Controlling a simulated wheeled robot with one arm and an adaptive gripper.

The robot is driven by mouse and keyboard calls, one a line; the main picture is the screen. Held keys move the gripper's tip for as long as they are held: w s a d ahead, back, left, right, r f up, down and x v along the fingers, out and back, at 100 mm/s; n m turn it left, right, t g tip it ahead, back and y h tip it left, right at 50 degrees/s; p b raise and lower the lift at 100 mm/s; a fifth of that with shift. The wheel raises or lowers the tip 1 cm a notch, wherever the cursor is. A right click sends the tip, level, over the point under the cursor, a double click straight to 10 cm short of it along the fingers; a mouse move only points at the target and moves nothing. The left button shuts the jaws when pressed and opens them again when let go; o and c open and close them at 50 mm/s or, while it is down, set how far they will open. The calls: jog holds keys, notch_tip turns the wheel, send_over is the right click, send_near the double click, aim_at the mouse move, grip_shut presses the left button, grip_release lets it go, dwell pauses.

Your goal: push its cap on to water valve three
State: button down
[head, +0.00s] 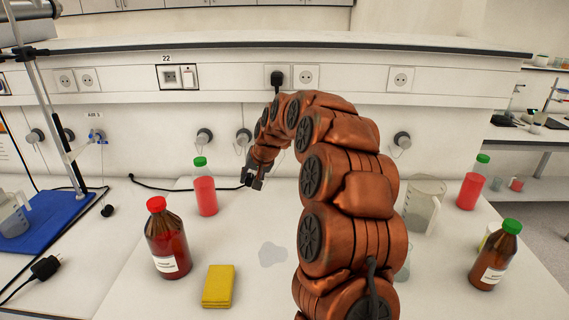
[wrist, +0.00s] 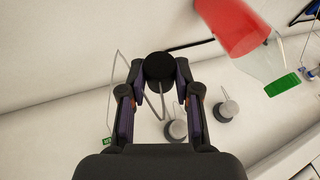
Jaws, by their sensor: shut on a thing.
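My gripper (head: 257,181) is low over the bench near the back wall, below a pair of grey wall valves. In the wrist view my gripper (wrist: 161,84) is shut on a round black cap (wrist: 159,64); a thin cord seems to run from it toward the nearer valve. That valve (wrist: 177,130) and a second one (wrist: 228,109) show behind my fingers, apart from the cap. In the head view they seem to be the right one (head: 244,135) and left one (head: 204,136) of the pair. No number is readable, so I cannot tell which is water valve three.
A green-capped red juice bottle (head: 205,190) stands close left of my gripper; it also shows in the wrist view (wrist: 240,28). A brown bottle (head: 168,240), yellow sponge (head: 218,287) and glass beaker (head: 424,205) stand around. A black cable (head: 160,187) runs along the back.

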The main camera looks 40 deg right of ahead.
jog(key=w+d+r+m, duration=0.1)
jog(key=d+r, duration=0.1)
jog(key=d, duration=0.5)
jog(key=w+d+r+m+t, duration=0.1)
jog(key=w+d+r, duration=0.1)
jog(key=d, duration=0.6)
jog(key=shift+y+b, duration=0.3)
jog(key=shift+b, duration=0.1)
jog(key=shift+w, duration=0.15)
jog(key=shift+w+d+r, duration=0.1)
jog(key=shift+w+d, duration=0.2)
dwell(0.4)
jog(key=shift+w+d+p, duration=0.8)
jog(key=shift+w+p, duration=0.35)
jog(key=shift+p, duration=0.05)
dwell(1.0)
jog(key=c, duration=0.7)
grip_release()
jog(key=shift+c, duration=0.2)
